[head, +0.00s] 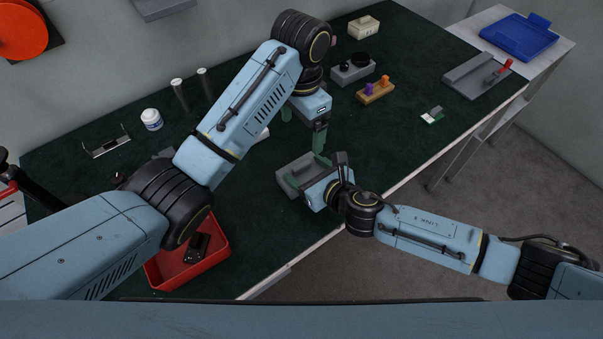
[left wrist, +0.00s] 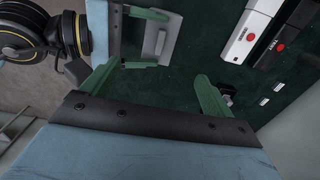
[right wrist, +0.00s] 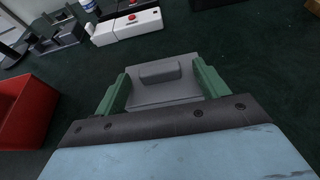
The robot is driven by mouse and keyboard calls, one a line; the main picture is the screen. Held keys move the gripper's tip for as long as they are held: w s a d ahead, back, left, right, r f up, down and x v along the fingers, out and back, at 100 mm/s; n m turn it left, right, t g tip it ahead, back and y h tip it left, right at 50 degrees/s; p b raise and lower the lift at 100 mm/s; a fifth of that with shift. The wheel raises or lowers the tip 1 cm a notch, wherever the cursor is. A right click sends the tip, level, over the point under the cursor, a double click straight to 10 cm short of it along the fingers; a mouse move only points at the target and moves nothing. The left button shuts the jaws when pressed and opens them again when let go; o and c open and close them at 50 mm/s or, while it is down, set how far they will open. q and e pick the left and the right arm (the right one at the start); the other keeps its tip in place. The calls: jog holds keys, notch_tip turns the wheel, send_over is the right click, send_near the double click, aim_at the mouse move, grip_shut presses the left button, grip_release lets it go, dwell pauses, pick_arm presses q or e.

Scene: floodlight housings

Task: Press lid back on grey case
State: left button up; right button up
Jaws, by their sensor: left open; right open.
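The grey case (head: 289,184) lies near the table's front edge, with a flat grey lid (right wrist: 185,88) on top that carries a raised block. I cannot tell whether the lid is fully seated. My right gripper (right wrist: 162,84) is open, its green fingers on either side of the case; whether they touch it is unclear. In the head view the right gripper (head: 312,178) hides part of the case. My left gripper (head: 303,128) is open and empty above the table, beyond the case. The left wrist view shows part of the case (left wrist: 164,42) past its fingers (left wrist: 155,88).
A red bin (head: 222,262) holding a dark part stands at the front left. A white housing (right wrist: 137,24) and a black one lie beyond the case. Green table is clear around the case's right.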

jog(key=c, duration=1.4)
pick_arm(q)
jog(key=shift+o, duration=1.4)
pick_arm(e)
jog(key=shift+c, duration=0.4)
pick_arm(q)
notch_tip(320, 180, up, 12)
pick_arm(e)
jog(key=o, duration=1.4)
